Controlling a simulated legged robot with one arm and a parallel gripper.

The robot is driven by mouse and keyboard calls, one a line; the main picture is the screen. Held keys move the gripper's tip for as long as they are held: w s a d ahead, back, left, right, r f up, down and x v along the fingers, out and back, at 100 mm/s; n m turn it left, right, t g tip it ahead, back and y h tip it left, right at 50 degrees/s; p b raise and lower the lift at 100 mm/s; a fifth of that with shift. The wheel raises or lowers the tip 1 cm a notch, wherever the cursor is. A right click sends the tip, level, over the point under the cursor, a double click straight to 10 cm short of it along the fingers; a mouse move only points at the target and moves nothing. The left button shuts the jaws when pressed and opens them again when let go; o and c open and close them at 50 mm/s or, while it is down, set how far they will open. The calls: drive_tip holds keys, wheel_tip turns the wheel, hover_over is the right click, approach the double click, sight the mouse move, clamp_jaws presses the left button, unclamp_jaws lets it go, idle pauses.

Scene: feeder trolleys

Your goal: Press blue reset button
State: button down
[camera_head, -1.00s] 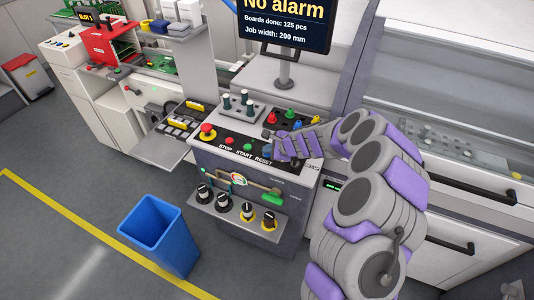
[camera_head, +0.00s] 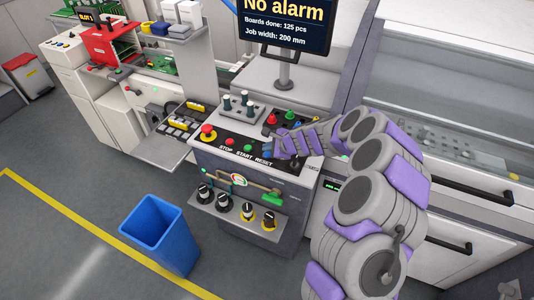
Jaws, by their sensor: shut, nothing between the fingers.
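The control panel (camera_head: 203,147) has a row of buttons labelled STOP, START and RESET. The blue reset button (camera_head: 267,154) sits at the right end of this row, just above its RESET label and partly hidden by my gripper. The green start button (camera_head: 248,148) is to its left. My gripper (camera_head: 271,146) comes in from the right, low over the panel, with its tips right beside the blue button. The fingers are shut and empty. I cannot tell whether they touch the button.
A red mushroom button (camera_head: 208,131) stands at the panel's left. Several knobs line the lower shelf (camera_head: 225,216). A blue bin (camera_head: 161,235) stands on the floor at front left. The monitor (camera_head: 287,25) above reads "No alarm". A drawer handle (camera_head: 451,244) is at right.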

sight(268, 156)
drive_tip(key=shift+r+p, duration=2)
drive_tip(key=shift+r, duration=0.55)
drive_tip(key=shift+a+r, duration=0.1)
drive_tip(key=shift+r, duration=0.05)
drive_tip(key=s+a+r+n+g+y, duration=0.2)
drive_tip(key=s+a+r+n, duration=0.25)
drive_tip(key=s+r, duration=0.4)
drive_tip(key=s+d+r+n+g+h+b, duration=0.1)
drive_tip(key=s+r+n, duration=0.25)
drive_tip(key=s, duration=0.25)
drive_tip(key=s+d+r+n+g, duration=0.1)
drive_tip(key=s+d+r+n, duration=0.1)
drive_tip(key=s+r+n, duration=0.3)
drive_tip(key=s+d+n+g+h, duration=0.1)
drive_tip(key=s+d+h, duration=0.1)
drive_tip(key=s+d, duration=0.4)
drive_tip(key=s+d+f+n+g+h, duration=0.1)
drive_tip(key=s+d+h, duration=0.2)
drive_tip(key=s+d, duration=0.4)
drive_tip(key=s+d+n+g+h+b, duration=0.1)
drive_tip(key=s+d+h, duration=0.2)
drive_tip(key=s+d, duration=0.4)
drive_tip(key=s, duration=0.9)
drive_tip(key=shift+s+d+f+n, duration=0.15)
drive_tip(key=shift+s+f+n, duration=0.15)
drive_tip(key=shift+s+f, duration=0.05)
